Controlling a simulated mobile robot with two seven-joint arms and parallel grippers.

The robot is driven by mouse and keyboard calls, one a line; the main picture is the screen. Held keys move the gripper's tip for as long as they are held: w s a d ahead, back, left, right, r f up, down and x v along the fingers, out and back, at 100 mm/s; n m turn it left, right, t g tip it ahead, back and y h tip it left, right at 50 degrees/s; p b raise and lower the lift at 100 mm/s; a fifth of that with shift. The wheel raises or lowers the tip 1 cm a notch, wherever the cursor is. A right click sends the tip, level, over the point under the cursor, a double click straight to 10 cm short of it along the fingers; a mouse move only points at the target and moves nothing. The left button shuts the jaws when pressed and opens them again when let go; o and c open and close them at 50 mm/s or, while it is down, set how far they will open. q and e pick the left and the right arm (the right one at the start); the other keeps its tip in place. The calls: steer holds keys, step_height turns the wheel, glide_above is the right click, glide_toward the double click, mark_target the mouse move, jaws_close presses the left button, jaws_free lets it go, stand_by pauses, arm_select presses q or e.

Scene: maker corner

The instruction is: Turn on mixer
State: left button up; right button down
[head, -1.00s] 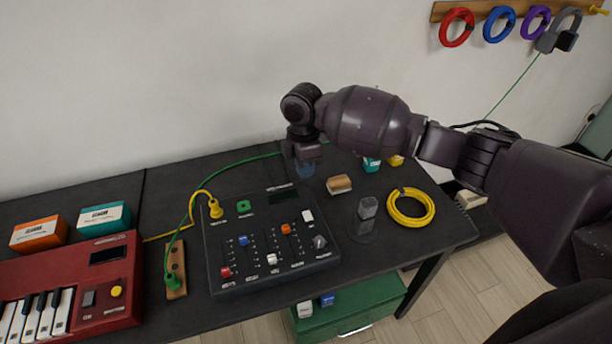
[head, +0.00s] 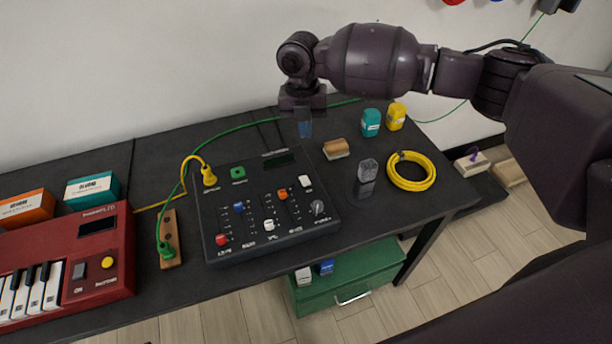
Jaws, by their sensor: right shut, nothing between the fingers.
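The mixer (head: 262,239) is a dark box on the black table, with coloured sliders, a grey knob (head: 318,208), a white switch (head: 305,181) at its right side and a small dark screen (head: 279,159). A yellow plug (head: 209,177) sits at its upper left, beside a green socket (head: 238,173). My right gripper (head: 304,129) points down, shut and empty, above the table near the mixer's back right corner, apart from the switch. I cannot tell its exact height. My left gripper is not in view.
A red keyboard (head: 120,262) stands left of the mixer, with a wooden strip (head: 170,240) between them. A microphone (head: 367,178), a yellow cable coil (head: 433,178), a wooden-backed block (head: 336,148) and teal (head: 371,122) and yellow (head: 396,115) containers stand to the right.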

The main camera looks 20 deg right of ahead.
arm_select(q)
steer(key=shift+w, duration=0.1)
arm_select(e)
steer(key=n, duration=0.4)
steer(key=shift+s+a+n, duration=0.2)
steer(key=shift+a+n, duration=0.1)
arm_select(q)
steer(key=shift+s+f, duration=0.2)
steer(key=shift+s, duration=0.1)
arm_select(e)
glide_toward(307, 183)
steer(key=f, duration=0.6)
steer(key=shift+s+d+f+b, duration=0.1)
steer(key=shift+s+f+b, duration=0.1)
steer(key=shift+b, duration=0.15)
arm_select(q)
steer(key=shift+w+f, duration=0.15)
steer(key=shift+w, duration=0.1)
arm_select(e)
steer(key=shift+f, duration=0.55)
steer(key=shift+s, duration=0.1)
